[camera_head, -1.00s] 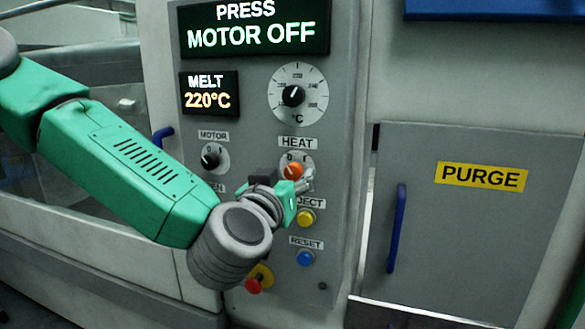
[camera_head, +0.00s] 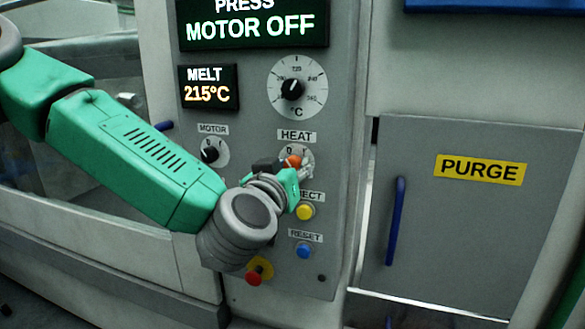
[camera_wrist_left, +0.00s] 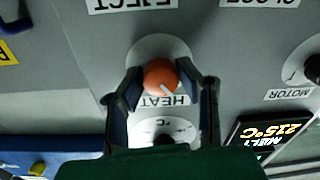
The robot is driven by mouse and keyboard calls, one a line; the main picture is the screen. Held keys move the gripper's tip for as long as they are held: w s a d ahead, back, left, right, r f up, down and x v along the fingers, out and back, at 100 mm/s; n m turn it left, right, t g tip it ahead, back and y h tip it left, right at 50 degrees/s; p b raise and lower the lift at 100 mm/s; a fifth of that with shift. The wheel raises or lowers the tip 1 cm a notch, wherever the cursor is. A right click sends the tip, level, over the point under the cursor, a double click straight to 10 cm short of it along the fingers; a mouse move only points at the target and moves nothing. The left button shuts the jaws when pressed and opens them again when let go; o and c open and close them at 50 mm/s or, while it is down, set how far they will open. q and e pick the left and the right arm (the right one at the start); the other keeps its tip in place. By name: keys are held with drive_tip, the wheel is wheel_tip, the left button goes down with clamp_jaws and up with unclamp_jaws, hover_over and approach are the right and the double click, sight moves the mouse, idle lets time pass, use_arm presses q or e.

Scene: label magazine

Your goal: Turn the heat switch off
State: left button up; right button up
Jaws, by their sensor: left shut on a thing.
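The heat switch is an orange round knob (camera_head: 292,161) on a pale dial under the HEAT label (camera_head: 297,135) of the grey panel. In the left wrist view the orange knob (camera_wrist_left: 160,74) sits between my two dark fingers, and its white mark points down and slightly right, toward the upside-down HEAT label (camera_wrist_left: 165,100). My left gripper (camera_head: 291,168) is shut on this knob; its fingers (camera_wrist_left: 161,76) are on either side. In the head view the gripper hides part of the dial. My right gripper is not in view.
The MELT display (camera_head: 209,88) reads 215°C. The black motor knob (camera_head: 210,154) is left of the gripper; the yellow eject button (camera_head: 305,211), blue reset button (camera_head: 304,251) and red button (camera_head: 254,278) are below. A PURGE door (camera_head: 470,220) with a blue handle (camera_head: 396,221) is at right.

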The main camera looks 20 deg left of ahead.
use_arm(q)
drive_tip(key=o, duration=1.1)
drive_tip(key=shift+o, duration=0.2)
drive_tip(key=shift+a, duration=0.1)
drive_tip(key=s, duration=0.7)
drive_tip(key=shift+s, duration=0.2)
